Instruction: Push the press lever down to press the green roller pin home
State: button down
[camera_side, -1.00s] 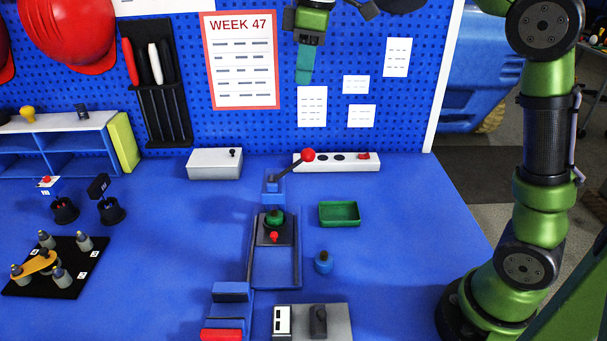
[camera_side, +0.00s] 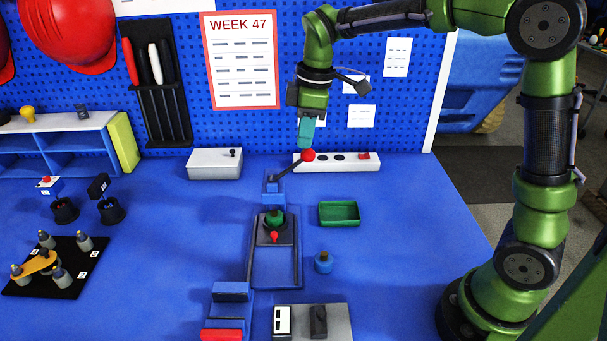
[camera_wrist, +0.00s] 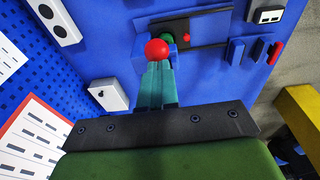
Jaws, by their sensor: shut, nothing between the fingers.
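The press lever is a dark arm with a red ball knob (camera_side: 308,155), raised and slanting up to the right from the blue press post (camera_side: 273,190). The green roller pin (camera_side: 275,218) sits in a dark holder on the sliding carriage in front of the post. My gripper (camera_side: 305,146) is shut and empty, its teal fingers pointing down just above the knob. In the wrist view the knob (camera_wrist: 157,49) shows just beyond the fingertips (camera_wrist: 158,66); I cannot tell whether they touch. The roller pin is partly visible behind the knob there (camera_wrist: 193,38).
A green tray (camera_side: 339,214) and a blue knobbed piece (camera_side: 324,262) stand right of the press. A white power strip (camera_side: 350,162) lies behind the lever. A white box (camera_side: 214,163) stands left. The blue table between the press and the black plate (camera_side: 62,268) is clear.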

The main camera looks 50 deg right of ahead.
jog(key=shift+d+f, duration=0.1)
jog(key=shift+f, duration=0.15)
jog(key=shift+s+d, duration=0.1)
jog(key=shift+s, duration=0.05)
jog(key=shift+s+d+f+t+y, duration=0.45)
jog(key=shift+f+t+y, duration=0.05)
jog(key=s+d+f+t+y, duration=0.2)
jog(key=s+d+f, duration=0.1)
jog(key=f, duration=0.4)
jog(key=shift+f, duration=0.15)
dwell(0.3)
dwell(0.4)
